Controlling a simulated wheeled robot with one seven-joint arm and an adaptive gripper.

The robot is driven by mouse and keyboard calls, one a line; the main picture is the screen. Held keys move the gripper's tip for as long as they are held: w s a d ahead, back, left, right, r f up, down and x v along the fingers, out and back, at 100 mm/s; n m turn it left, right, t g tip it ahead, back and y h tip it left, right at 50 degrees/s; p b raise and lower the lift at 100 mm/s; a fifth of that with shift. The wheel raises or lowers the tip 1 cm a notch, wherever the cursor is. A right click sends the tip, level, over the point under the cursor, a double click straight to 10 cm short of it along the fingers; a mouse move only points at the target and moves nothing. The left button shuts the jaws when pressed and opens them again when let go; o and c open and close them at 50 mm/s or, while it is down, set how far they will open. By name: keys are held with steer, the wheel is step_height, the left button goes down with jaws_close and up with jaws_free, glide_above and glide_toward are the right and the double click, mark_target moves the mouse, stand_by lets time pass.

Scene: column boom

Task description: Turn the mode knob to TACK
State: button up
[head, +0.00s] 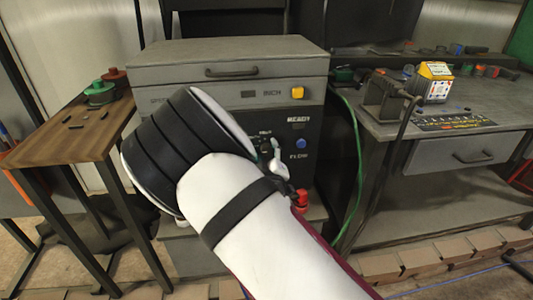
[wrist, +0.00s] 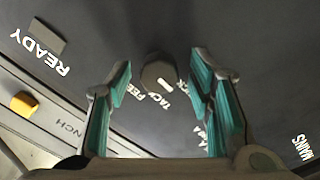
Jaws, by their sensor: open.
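The mode knob (wrist: 158,75) is a small dark faceted knob on a dark panel in the wrist view. A short white mark shows on its lower right part. White labels curve around its lower side; one seems to read TACK (wrist: 156,97). I cannot tell exactly which label the mark points at. My gripper (wrist: 161,66) is open, with one teal-padded finger on each side of the knob in the picture. Clear gaps show between knob and fingers; the depth is unclear. In the head view my gripper (head: 277,155) is at the grey machine's front, and my arm hides much of the panel.
The grey machine (head: 225,52) has a yellow button (head: 297,92), a blue button (head: 301,143) and a red part (head: 300,199) nearby. A wooden table (head: 75,133) stands left. A grey workbench (head: 480,108) with a green hose (head: 358,180) beside it stands right.

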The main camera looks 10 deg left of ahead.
jaws_close()
steer(key=m+b, duration=0.2)
steer(key=m, duration=0.2)
steer(key=shift+d, duration=0.1)
steer(key=shift+m+b, duration=1.85)
steer(key=shift+m, duration=0.45)
jaws_free()
